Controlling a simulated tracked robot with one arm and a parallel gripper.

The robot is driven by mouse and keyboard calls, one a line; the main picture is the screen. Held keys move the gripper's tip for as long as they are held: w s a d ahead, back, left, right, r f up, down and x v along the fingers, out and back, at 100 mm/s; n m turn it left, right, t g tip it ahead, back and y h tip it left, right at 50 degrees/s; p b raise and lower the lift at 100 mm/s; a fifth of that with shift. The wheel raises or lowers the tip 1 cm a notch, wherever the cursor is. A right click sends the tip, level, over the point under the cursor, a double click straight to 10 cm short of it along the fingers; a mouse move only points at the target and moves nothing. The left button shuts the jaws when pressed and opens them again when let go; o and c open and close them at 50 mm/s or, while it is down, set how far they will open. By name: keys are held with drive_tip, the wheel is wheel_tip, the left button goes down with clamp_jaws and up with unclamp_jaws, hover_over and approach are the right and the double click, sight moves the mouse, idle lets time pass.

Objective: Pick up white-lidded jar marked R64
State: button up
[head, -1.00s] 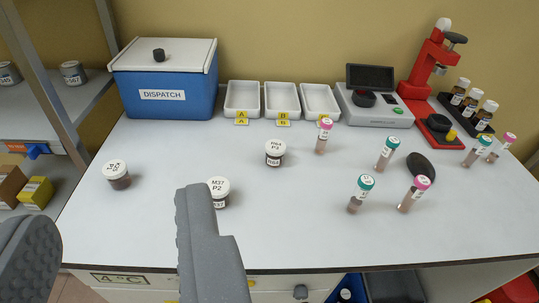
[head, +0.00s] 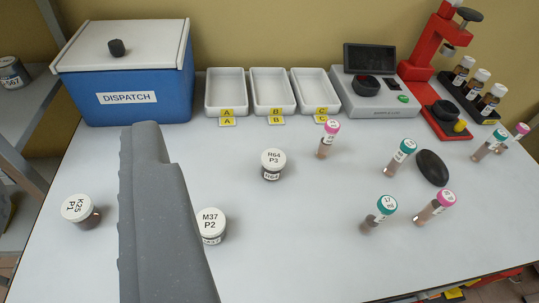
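The white-lidded jar marked R64 P3 (head: 273,165) stands upright near the middle of the white bench. It is in full view, with nothing touching it. Only one grey finger of my gripper (head: 160,215) shows, at the lower left, left of the R64 jar and apart from it. The other finger is outside the picture on the left. Nothing is seen held against the visible finger's inner side, so my gripper looks open.
Jar M37 P2 (head: 211,226) stands close to the right of my finger; jar K25 P1 (head: 81,210) is at its left. Several capped tubes (head: 327,138) stand right of R64. Trays (head: 272,95), the blue dispatch box (head: 130,90) and a scale (head: 375,85) line the back.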

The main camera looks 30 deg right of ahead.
drive_tip(key=o, duration=0.4)
drive_tip(key=shift+c, duration=0.2)
drive_tip(key=o, duration=0.3)
drive_tip(key=shift+g, duration=0.3)
drive_tip(key=w+f+p, duration=0.1)
drive_tip(key=w, duration=0.1)
drive_tip(key=w+d+f+p, duration=0.1)
drive_tip(key=w, duration=0.1)
drive_tip(key=w+d+f+p, duration=0.1)
drive_tip(key=w+f, duration=0.1)
drive_tip(key=shift+o, duration=0.2)
drive_tip(key=m+g+h+p, duration=0.3)
drive_tip(key=p, duration=0.7)
approach(272, 156)
drive_tip(key=x, duration=0.2)
drive_tip(key=b+x, duration=0.1)
drive_tip(key=x, duration=0.1)
drive_tip(key=f+x, duration=0.1)
drive_tip(key=x, duration=0.1)
drive_tip(key=shift+s, duration=0.3)
drive_tip(key=shift+b+x, duration=1)
drive_tip(key=shift+x, duration=2)
